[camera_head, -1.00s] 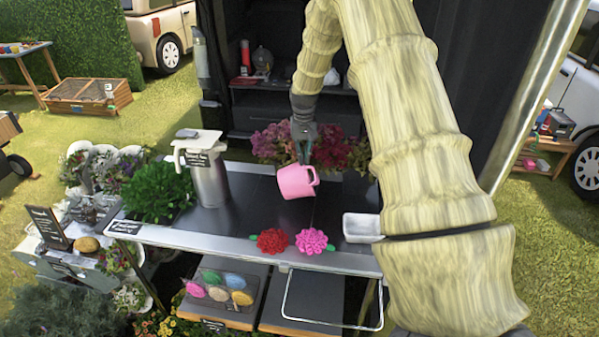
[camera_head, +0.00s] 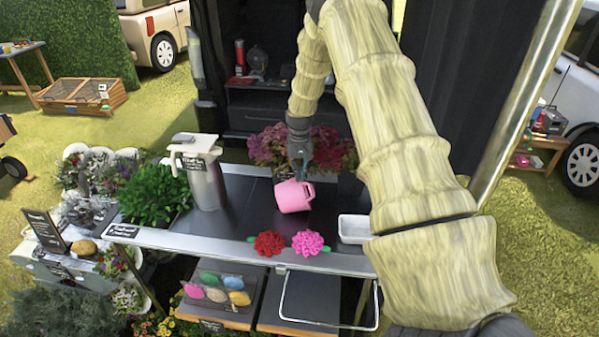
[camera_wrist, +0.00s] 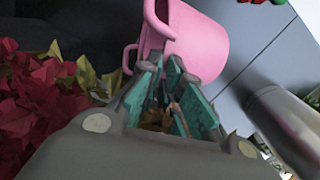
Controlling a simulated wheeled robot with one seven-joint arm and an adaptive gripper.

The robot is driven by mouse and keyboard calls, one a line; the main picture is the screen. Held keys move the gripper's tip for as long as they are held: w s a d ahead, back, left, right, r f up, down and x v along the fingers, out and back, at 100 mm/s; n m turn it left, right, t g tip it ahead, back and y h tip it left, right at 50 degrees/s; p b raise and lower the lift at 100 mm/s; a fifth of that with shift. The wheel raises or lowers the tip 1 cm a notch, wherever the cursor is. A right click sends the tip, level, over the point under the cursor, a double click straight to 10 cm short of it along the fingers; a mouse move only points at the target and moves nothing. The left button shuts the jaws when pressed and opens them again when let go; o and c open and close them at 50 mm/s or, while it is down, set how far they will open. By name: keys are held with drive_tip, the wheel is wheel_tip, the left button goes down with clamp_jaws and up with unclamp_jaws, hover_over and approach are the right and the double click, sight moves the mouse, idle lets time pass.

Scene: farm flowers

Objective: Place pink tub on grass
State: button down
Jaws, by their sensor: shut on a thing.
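The pink tub (camera_head: 293,197) hangs tilted just above the dark table top, near its middle. My gripper (camera_head: 300,176) is above it and shut on its rim. In the wrist view, the tub (camera_wrist: 200,35) is tipped, with its handle on the left, and the teal fingers (camera_wrist: 170,95) pinch its near edge. The grass (camera_head: 545,235) lies at the right and behind on the left, off the table.
The table (camera_head: 240,207) holds a metal jug (camera_head: 207,185), a red flower (camera_head: 268,243), a pink flower (camera_head: 308,242) and a white tray (camera_head: 353,229). Potted flowers (camera_head: 270,147) stand behind the tub. A wooden stand (camera_head: 540,150) and a vehicle are at the right.

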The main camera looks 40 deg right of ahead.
drive_tip(key=shift+f, duration=0.1)
drive_tip(key=c, duration=2)
unclamp_jaws()
drive_tip(key=shift+f, duration=0.1)
drive_tip(key=shift+c, duration=0.2)
drive_tip(key=o, duration=0.4)
drive_tip(key=shift+o, duration=0.2)
